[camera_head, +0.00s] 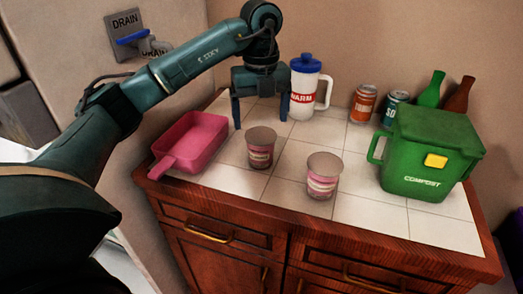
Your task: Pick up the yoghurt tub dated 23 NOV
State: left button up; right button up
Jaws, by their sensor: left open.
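Two yoghurt tubs stand upright on the white tiled counter top. The left tub (261,148) has a brownish-grey lid and a pink and cream label. The right tub (322,177) looks much the same and stands nearer the front edge. The print on both is too small to read, so I cannot tell which is dated 23 NOV. My left gripper (260,121) is open and empty, pointing down behind the left tub, its fingers on either side and apart from it. My right gripper is not in view.
A pink scoop-like pan (197,136) lies left of the tubs. Two cans (363,104), two bottles (431,90) and a green compost bin (428,160) fill the right side. The front tiles are clear.

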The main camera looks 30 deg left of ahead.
aim_at(261, 136)
pick_arm(q)
jog(key=shift+s+d+f, duration=0.1)
jog(key=shift+s+f, duration=0.05)
jog(key=shift+f, duration=1.35)
jog(key=shift+s+d+f, duration=0.1)
jog(key=shift+f, duration=1.35)
jog(key=shift+c, duration=0.4)
jog(key=c, duration=0.9)
jog(key=shift+r, duration=0.1)
jog(key=shift+c, duration=0.2)
